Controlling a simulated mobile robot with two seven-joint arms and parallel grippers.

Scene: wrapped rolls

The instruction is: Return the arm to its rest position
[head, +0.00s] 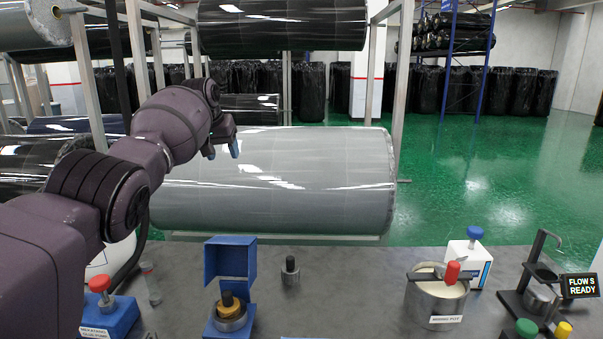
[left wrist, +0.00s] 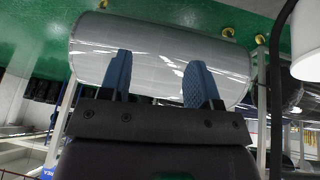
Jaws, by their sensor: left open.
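My left arm comes in from the left in the head view and is raised above the table. Its left gripper (head: 222,150) is in front of a large grey wrapped roll on a rack. In the left wrist view the left gripper (left wrist: 157,82) has its two blue fingers spread apart with nothing between them. The grey roll (head: 300,185) lies beyond the fingertips and also shows in the left wrist view (left wrist: 155,50). I cannot tell the gap between the fingers and the roll. My right gripper is in neither view.
The grey table (head: 350,270) holds a blue open box (head: 230,265), a dark weight-like piece (head: 290,270), a metal pot (head: 436,300), a white box with a blue knob (head: 470,262), a red-knobbed blue device (head: 105,310) and a dark stand (head: 540,285). Green floor (head: 480,190) lies beyond.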

